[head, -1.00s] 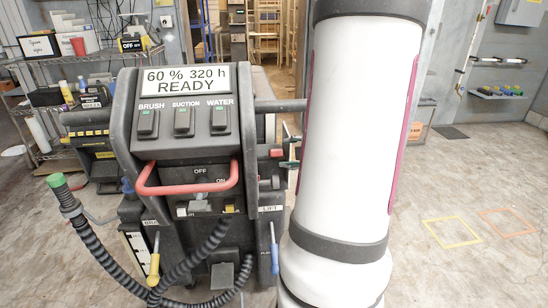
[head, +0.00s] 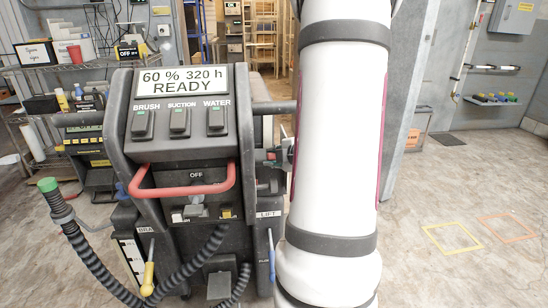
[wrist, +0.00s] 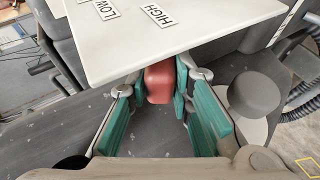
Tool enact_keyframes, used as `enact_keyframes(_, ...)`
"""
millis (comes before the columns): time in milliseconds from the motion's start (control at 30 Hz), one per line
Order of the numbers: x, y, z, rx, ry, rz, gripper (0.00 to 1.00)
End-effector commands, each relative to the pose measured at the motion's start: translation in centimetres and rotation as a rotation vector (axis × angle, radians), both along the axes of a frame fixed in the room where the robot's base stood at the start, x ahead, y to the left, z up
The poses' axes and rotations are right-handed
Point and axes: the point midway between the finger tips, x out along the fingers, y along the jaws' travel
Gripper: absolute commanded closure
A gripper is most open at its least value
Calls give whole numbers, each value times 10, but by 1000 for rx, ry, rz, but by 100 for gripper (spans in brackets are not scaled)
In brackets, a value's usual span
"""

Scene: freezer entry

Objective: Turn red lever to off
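A small red lever end (head: 271,155) sticks out at the right side of the dark floor machine (head: 180,155). In the wrist view the red lever (wrist: 158,82) shows under the edge of a pale plate, between the far ends of my teal finger pads. My gripper (wrist: 161,85) looks open around it, with little room on either side; I cannot tell whether the pads touch it. In the head view my gripper (head: 284,156) is mostly hidden behind my white arm.
The pale plate (wrist: 170,35) with LOW and HIGH labels lies close above my fingers. A dark round knob (wrist: 254,94) is right of them. A black hose (head: 85,245) with a green end hangs at the machine's left. Open floor (head: 450,185) lies to the right.

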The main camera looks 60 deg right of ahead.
Motion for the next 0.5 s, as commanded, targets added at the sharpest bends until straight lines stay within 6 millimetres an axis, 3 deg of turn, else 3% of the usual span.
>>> enact_keyframes(500,2,-2,7,29,26,3,100)
